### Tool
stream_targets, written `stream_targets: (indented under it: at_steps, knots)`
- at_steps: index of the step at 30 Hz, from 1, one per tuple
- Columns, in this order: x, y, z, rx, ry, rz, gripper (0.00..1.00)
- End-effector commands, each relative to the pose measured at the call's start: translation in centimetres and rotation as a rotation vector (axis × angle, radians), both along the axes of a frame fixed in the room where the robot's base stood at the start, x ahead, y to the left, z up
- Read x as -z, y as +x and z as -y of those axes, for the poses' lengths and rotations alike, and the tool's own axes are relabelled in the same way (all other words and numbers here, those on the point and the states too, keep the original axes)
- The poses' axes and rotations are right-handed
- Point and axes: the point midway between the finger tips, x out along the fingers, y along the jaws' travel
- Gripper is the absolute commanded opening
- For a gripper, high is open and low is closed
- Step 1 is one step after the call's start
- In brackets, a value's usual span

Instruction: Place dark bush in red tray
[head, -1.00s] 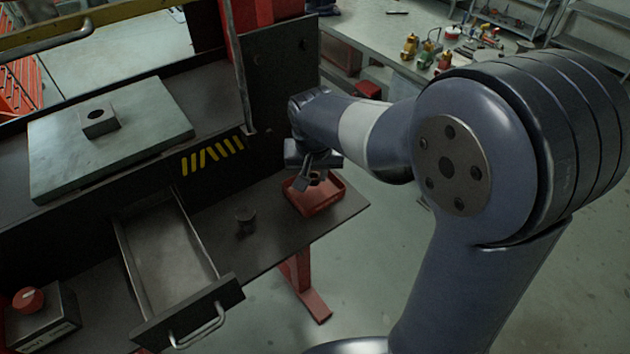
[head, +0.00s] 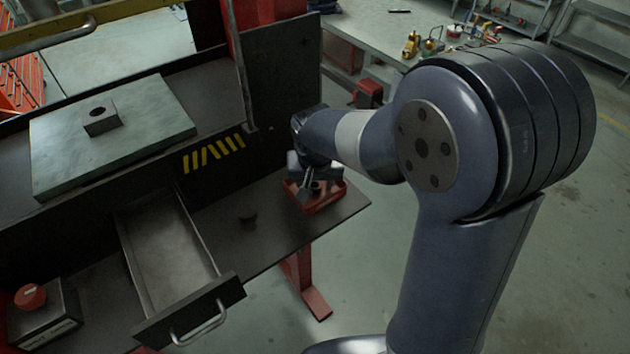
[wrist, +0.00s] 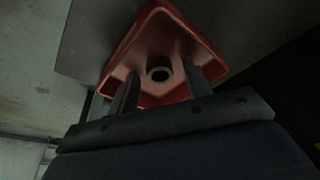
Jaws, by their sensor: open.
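The red tray (head: 326,208) stands at the right end of the dark lower shelf, and it fills the upper middle of the wrist view (wrist: 143,36). A dark, ring-shaped bush (wrist: 160,74) with a hole in its top shows inside the tray's outline in the wrist view. My gripper (head: 311,193) is over the tray, pointing down. In the wrist view my gripper (wrist: 161,91) is open, with one finger on each side of the bush and gaps between. In the head view the bush is small and partly hidden by the fingers.
Another small dark round piece (head: 248,217) is on the shelf (head: 275,226) left of the tray. An open, empty drawer (head: 170,255) juts out further left. A dark upright panel (head: 285,75) stands behind the tray. A square block with a hole (head: 100,118) sits on a pale plate.

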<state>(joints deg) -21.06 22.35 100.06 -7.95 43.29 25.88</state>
Motion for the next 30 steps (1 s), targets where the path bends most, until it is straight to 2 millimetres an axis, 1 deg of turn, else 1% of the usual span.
stream_targets:
  at_steps: [5, 8, 10, 14, 18, 22, 27, 30]
  knots:
    - [-0.1, 0.0, 0.0, 0.0, 0.0, 0.0, 0.48]
    - [-0.6, 0.0, 0.0, 0.0, 0.0, 0.001, 0.48]
    - [-1.3, -0.2, 0.0, 0.0, 0.001, 0.004, 0.48]
    - [-3.6, -0.8, 0.0, -0.001, 0.002, 0.007, 0.48]
    - [-6.6, -1.7, -0.1, -0.002, 0.003, 0.007, 0.48]
    - [-9.1, -2.4, 0.0, -0.001, 0.002, 0.005, 0.48]
    - [-11.2, -3.0, 0.0, 0.0, 0.001, 0.003, 0.48]
    - [-11.7, -3.2, 0.0, 0.0, 0.0, 0.0, 0.48]
